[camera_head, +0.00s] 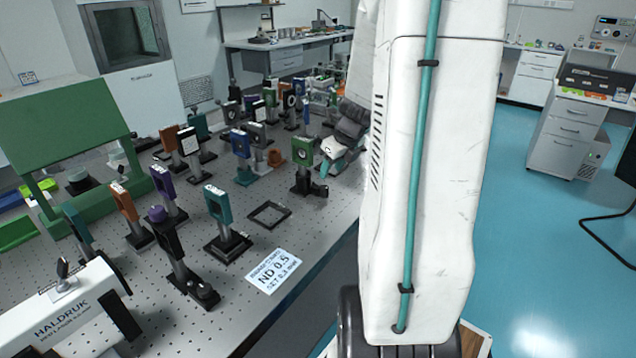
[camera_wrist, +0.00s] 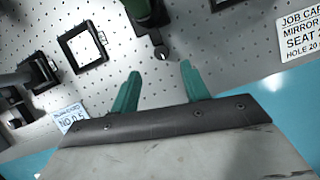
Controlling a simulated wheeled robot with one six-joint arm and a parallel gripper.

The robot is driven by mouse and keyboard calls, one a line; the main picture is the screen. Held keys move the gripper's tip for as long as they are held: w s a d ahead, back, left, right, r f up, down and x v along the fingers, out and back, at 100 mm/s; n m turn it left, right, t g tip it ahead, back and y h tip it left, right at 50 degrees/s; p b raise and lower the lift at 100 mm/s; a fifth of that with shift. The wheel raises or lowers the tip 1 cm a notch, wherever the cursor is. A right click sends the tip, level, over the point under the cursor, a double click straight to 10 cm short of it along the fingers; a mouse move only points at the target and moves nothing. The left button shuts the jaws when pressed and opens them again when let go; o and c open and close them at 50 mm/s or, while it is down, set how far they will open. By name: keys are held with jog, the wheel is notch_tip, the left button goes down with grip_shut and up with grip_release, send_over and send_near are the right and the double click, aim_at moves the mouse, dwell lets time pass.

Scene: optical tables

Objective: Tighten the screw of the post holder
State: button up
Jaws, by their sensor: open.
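Several post holders stand on the perforated optical table. The one nearest my gripper (camera_head: 328,165) is a black post holder (camera_head: 305,183) carrying a dark green mount (camera_head: 302,151). In the wrist view my gripper (camera_wrist: 160,68) shows two teal fingers spread apart with nothing between them. The green mount (camera_wrist: 146,10) is at the top of that view, and a small dark knob (camera_wrist: 162,51), which looks like the holder's screw, lies just beyond the fingertips, roughly between them. The fingers appear apart from it. The screw's tightness cannot be seen.
A flat black square frame (camera_head: 269,215) and an ND 0.5 card (camera_head: 274,271) lie on the table (camera_head: 330,205) to the left. A teal mount (camera_head: 217,204) on a post stands further left. A job card (camera_wrist: 299,28) lies to the right in the wrist view.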

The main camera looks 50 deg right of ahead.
aim_at(324, 187)
jog(key=x, duration=0.7)
jog(key=shift+w+d+f, duration=0.1)
jog(key=shift+f, duration=0.25)
